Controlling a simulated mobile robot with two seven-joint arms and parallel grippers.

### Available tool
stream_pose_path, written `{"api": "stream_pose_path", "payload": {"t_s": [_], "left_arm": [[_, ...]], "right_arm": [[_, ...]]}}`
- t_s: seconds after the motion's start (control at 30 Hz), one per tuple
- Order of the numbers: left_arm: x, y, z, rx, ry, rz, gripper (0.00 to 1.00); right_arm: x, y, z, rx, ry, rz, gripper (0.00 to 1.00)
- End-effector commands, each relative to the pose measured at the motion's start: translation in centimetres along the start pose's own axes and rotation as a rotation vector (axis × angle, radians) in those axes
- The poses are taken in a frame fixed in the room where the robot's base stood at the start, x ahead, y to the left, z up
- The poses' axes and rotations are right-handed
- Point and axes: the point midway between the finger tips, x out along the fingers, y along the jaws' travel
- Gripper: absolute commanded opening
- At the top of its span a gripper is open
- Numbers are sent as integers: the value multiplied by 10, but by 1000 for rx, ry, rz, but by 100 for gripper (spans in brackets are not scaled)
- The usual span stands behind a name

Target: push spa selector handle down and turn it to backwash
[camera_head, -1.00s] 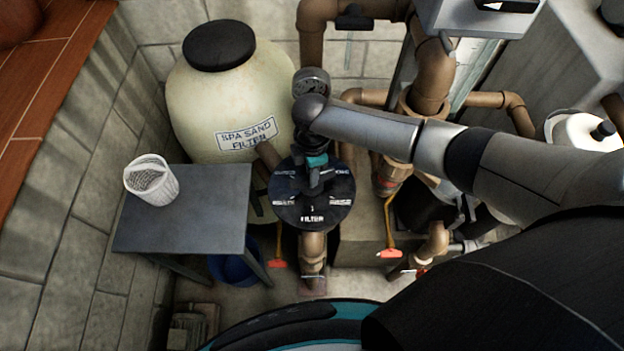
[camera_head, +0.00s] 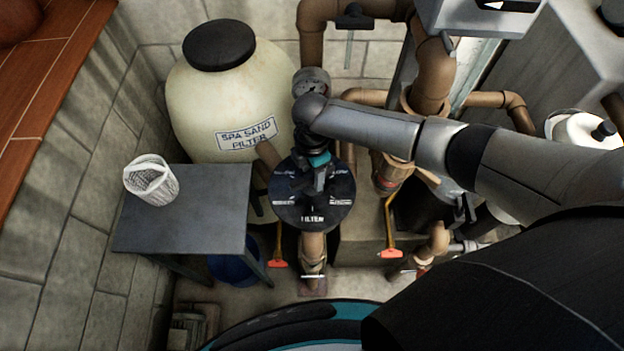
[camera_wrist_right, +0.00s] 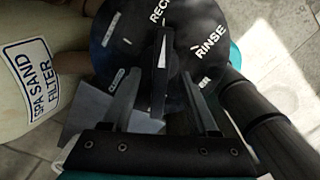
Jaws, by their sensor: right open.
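The spa selector valve (camera_head: 335,205) is a round black disc with white lettering, "FILTER" at its near edge in the head view. My right gripper (camera_head: 314,185) reaches down over the disc's middle. In the right wrist view the disc (camera_wrist_right: 112,32) shows "RINSE", part of a word starting "REC", and "CLOSED". The dark selector handle (camera_wrist_right: 159,75) lies across the disc between the two spread fingers of my right gripper (camera_wrist_right: 163,80). I cannot tell whether a finger touches it. In the head view my wrist and gripper hide much of the handle. My left gripper is not in view.
The cream spa sand filter tank (camera_head: 225,100) stands behind left. A grey table (camera_head: 215,215) with a white basket (camera_head: 151,180) is at left. Brown pipes (camera_head: 433,75) rise behind and right. Red-handled valves (camera_head: 390,253) sit low nearby.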

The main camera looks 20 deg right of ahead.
Motion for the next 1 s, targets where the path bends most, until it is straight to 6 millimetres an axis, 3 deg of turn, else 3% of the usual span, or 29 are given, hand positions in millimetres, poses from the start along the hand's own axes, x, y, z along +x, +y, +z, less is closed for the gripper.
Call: {"api": "stream_pose_path", "payload": {"t_s": [0.33,0.73,1.0], "left_arm": [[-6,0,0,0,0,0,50],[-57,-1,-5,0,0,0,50],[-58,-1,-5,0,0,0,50]], "right_arm": [[-6,0,0,0,1,1,60],[-56,0,0,0,1,1,60],[-71,0,0,0,1,1,60]]}}
